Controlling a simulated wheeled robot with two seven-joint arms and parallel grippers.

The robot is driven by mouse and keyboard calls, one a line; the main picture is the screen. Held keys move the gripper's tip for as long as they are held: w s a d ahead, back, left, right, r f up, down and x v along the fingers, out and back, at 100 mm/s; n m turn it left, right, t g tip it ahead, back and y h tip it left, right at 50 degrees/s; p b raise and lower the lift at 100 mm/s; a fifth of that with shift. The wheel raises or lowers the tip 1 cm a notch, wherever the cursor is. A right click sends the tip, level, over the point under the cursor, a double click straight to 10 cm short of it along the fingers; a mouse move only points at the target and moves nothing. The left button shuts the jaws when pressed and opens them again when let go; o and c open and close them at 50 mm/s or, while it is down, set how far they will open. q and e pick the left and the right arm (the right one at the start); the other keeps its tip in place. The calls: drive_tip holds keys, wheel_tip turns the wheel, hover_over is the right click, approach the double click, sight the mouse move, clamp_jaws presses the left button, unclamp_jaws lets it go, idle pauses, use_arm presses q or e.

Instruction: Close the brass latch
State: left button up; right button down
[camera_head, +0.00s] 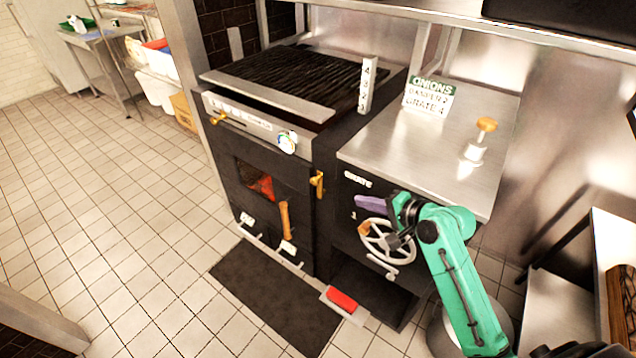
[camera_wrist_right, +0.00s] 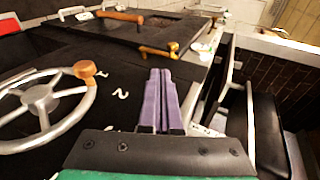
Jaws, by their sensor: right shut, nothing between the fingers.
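The brass latch (camera_head: 318,184) is at the right edge of the black oven front (camera_head: 262,190), beside a door with a small glowing window. In the right wrist view the latch (camera_wrist_right: 158,52) lies just beyond my fingertips, its arm reaching left from a rounded pivot. I cannot tell whether it is fully engaged. My right gripper (camera_head: 359,202) has purple fingers pressed together, empty, pointing at the oven front. In the right wrist view its fingertips (camera_wrist_right: 160,72) appear short of the latch, with a small gap. My left gripper is not in view.
A spoked handwheel (camera_head: 388,243) with a wooden knob sits just below my right gripper. A wooden door handle (camera_head: 285,220) stands out from the oven front. A steel counter (camera_head: 400,145) is above my gripper. A dark mat (camera_head: 275,300) lies on the floor.

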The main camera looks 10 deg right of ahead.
sight(317, 184)
drive_tip(key=shift+w+a+r, duration=0.15)
drive_tip(key=shift+a+r, duration=0.05)
drive_tip(key=shift+r, duration=0.25)
drive_tip(key=shift+w, duration=0.1)
drive_tip(key=x, duration=0.9)
drive_tip(key=r+p+x, duration=0.1)
drive_tip(key=x, duration=0.3)
drive_tip(key=shift+w+a+f, duration=0.15)
drive_tip(key=shift+w+a, duration=0.15)
drive_tip(key=shift+w, duration=0.15)
